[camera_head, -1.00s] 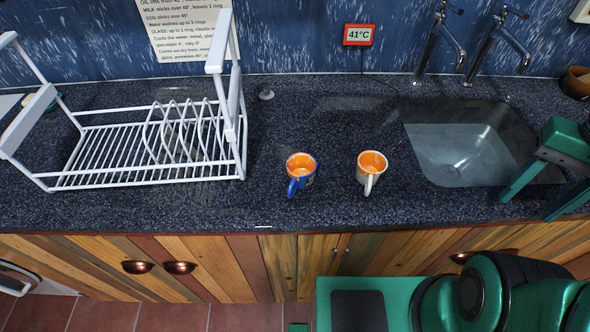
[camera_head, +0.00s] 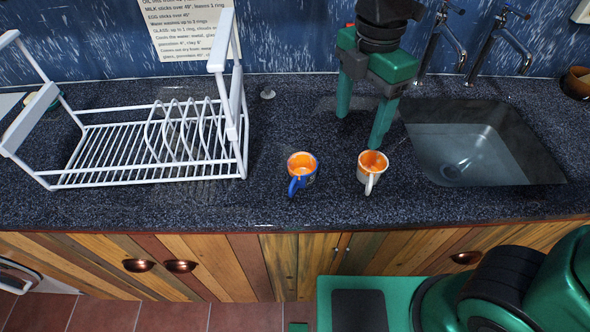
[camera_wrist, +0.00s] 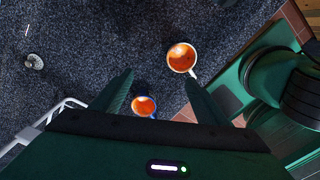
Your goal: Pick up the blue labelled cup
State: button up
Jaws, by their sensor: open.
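The blue cup (camera_head: 300,173), with an orange inside and a blue handle toward the front, stands upright on the counter. In the wrist view the blue cup (camera_wrist: 144,106) shows between my two fingers, partly hidden by the gripper body. A white cup (camera_head: 371,169), also orange inside, stands to its right; it shows in the wrist view (camera_wrist: 181,58) too. My gripper (camera_head: 362,132) is open and empty, fingers pointing down, above the counter behind the white cup and to the right of the blue one. No label can be read on either cup.
A white dish rack (camera_head: 130,184) stands to the left. A sunken sink (camera_head: 470,152) with taps (camera_head: 497,44) is at the right. The dark counter (camera_head: 270,212) is clear in front of the cups. A brown bowl (camera_head: 577,82) sits at the far right.

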aim_at(301, 169)
jog(key=s+a+n, duration=0.4)
jog(key=a+n, duration=0.3)
jog(key=a, duration=0.3)
jog(key=shift+w+a+f, duration=0.1)
jog(key=shift+f, duration=2.6)
jog(key=shift+a+f, duration=0.1)
jog(key=shift+f, duration=2.6)
jog(key=c, duration=1.2)
